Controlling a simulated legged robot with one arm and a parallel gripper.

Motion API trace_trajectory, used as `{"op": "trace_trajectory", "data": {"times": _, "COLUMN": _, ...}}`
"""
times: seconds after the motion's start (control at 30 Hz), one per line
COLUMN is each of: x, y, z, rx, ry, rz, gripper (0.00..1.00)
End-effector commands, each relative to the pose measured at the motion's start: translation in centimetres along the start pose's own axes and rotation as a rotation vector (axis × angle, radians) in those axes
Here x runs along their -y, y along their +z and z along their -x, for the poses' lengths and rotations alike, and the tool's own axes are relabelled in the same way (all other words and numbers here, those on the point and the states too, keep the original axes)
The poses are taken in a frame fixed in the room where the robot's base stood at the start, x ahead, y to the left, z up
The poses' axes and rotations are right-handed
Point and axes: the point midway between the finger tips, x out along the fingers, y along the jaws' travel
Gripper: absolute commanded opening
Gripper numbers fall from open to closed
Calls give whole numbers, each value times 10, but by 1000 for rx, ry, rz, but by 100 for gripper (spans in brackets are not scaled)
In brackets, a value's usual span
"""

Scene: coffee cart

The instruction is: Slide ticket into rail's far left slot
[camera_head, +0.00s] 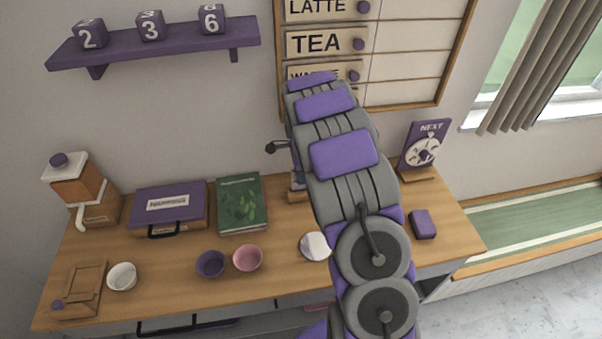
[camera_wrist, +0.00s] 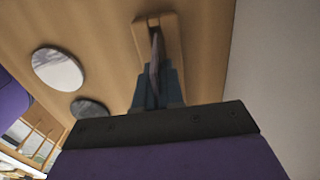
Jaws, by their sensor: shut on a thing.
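In the wrist view my gripper (camera_wrist: 158,88) is shut on a thin, dark, upright piece (camera_wrist: 155,55), seen edge-on. It is probably the ticket, but its face is hidden. The piece's far end is over a pale wooden block (camera_wrist: 168,22) on the wooden counter. I cannot tell whether it sits in a slot or only touches the block. A small wooden base (camera_head: 297,196) shows just left of my arm. I cannot make out a rail with separate slots.
The counter (camera_head: 180,262) holds a purple box (camera_head: 168,207), a green book (camera_head: 240,203), several bowls and a round pale disc (camera_head: 315,246). A purple NEXT sign (camera_head: 423,146) and a purple block (camera_head: 423,224) stand right of my arm. The wall and menu board (camera_head: 415,62) rise behind.

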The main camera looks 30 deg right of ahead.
Motion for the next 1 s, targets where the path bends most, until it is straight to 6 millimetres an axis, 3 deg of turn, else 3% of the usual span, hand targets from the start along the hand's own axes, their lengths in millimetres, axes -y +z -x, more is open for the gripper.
{"op": "trace_trajectory", "data": {"times": 1.0, "x": 1, "y": 0, "z": -13, "rx": 0, "ry": -2, "rz": 0, "gripper": 0}}
